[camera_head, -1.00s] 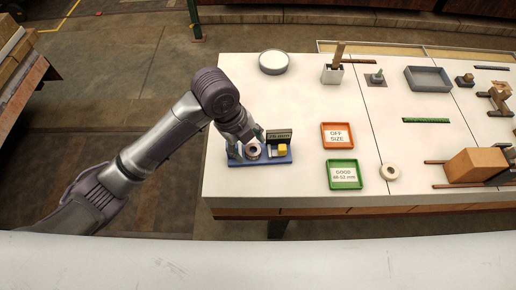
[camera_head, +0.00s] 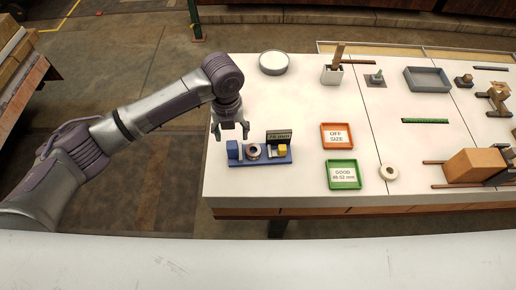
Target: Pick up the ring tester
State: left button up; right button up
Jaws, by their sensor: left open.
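The ring tester, a blue base (camera_head: 262,161) with a blue block at its left, a dark display panel (camera_head: 279,136) and a yellow block at its right, stands at the near left corner of the white table. A metallic brownish ring (camera_head: 253,151) sits on it between the blocks. My left gripper (camera_head: 231,131) is open and empty, fingers pointing down, above and behind the left part of the tester. It appears clear of the tester. My right gripper is not in view.
The table between dish and tester is clear.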

aim_at(232, 142)
pick_arm(q)
jog(key=shift+s+a+f+p, duration=0.1)
jog(key=shift+f+p, duration=0.2)
jog(key=shift+f, duration=1.05)
jog(key=shift+a+f+p, duration=0.1)
jog(key=shift+f+p, duration=0.15)
jog(key=shift+f, duration=1.1)
jog(key=shift+r, duration=0.1)
grip_shut()
